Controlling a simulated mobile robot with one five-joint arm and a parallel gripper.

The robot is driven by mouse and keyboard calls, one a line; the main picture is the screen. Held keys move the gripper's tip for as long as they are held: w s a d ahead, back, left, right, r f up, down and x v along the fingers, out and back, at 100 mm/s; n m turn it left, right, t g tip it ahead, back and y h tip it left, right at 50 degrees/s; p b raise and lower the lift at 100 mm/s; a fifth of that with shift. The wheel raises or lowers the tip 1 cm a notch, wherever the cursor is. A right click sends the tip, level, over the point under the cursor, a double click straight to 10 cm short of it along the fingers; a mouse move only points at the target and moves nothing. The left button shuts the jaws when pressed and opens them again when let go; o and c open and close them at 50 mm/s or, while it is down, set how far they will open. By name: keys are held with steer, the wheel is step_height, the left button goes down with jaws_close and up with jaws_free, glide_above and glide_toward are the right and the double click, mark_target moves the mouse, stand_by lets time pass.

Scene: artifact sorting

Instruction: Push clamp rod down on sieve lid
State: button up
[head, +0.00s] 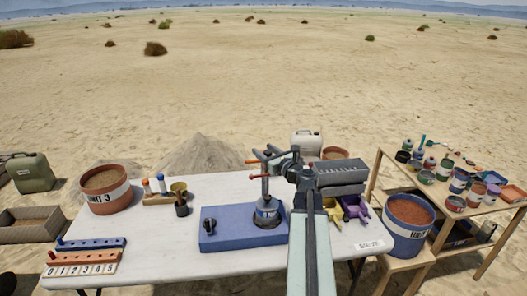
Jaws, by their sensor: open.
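The sieve shaker has a blue base (240,234) on the white table. A round metal sieve stack (267,216) stands on the base's right part, with its lid on top. An upright clamp rod (265,188) rises from the lid and has a small red crosspiece (259,176) near its top. My gripper (253,157) reaches in from the right, its orange-tipped fingers open, at about the rod's top in the picture. I cannot tell whether a finger touches the rod. My arm hides part of the table to the right of the sieve.
A black knob (208,226) stands on the base's left. A numbered rack (82,262), a red-brown bucket (105,190) and a tool holder (165,196) are left. Yellow and purple scoops (354,207) lie right of my arm. A blue bucket (407,224) stands beside the table.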

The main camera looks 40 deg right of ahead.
mark_target(270, 155)
steer(key=s, duration=0.7)
steer(key=shift+a, duration=0.35)
